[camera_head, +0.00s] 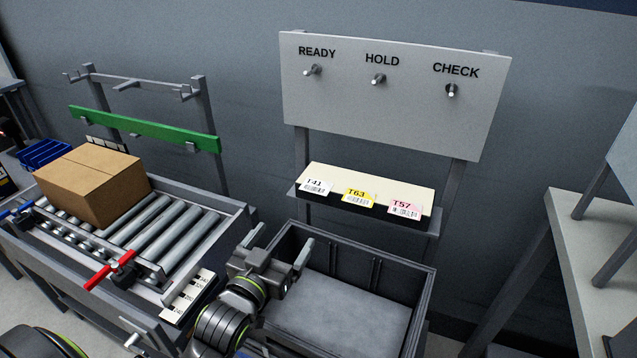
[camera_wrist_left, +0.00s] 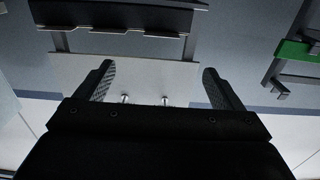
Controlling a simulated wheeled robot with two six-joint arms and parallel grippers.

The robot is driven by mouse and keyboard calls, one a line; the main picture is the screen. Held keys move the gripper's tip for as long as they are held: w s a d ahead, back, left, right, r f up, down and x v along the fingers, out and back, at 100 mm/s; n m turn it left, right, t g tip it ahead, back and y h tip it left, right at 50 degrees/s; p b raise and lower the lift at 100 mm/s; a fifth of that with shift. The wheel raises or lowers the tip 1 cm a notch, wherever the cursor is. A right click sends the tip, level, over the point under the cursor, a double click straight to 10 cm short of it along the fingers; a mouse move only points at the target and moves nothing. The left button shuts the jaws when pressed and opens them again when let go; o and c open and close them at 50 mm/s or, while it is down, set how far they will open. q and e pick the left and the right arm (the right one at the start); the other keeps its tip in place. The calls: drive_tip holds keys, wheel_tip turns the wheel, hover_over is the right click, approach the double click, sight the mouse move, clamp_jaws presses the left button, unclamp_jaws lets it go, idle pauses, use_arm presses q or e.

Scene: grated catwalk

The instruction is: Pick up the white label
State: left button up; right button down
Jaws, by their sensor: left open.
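The white label (camera_head: 316,187), marked T41, leans at the left end of the front edge of a small cream-topped shelf (camera_head: 372,184). A yellow label (camera_head: 357,198), marked T63, and a pink label (camera_head: 404,208), marked T57, are to its right. My left gripper (camera_head: 280,244) is open and empty, below and left of the shelf, in front of the dark bin. In the left wrist view, the open fingers (camera_wrist_left: 157,74) have nothing between them in reach; the labels cannot be made out there. My right gripper is not in view.
A grey board (camera_head: 390,97) with pegs under READY, HOLD and CHECK stands above the shelf. A dark bin (camera_head: 427,292) is below it. A roller conveyor (camera_head: 235,212) with a cardboard box (camera_head: 93,184) is at left. A pale table (camera_head: 590,260) is at right.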

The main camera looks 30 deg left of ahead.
use_arm(q)
approach(316, 187)
drive_tip(key=w, duration=0.6)
drive_tip(key=shift+w+a, duration=0.2)
drive_tip(key=c, duration=1.1)
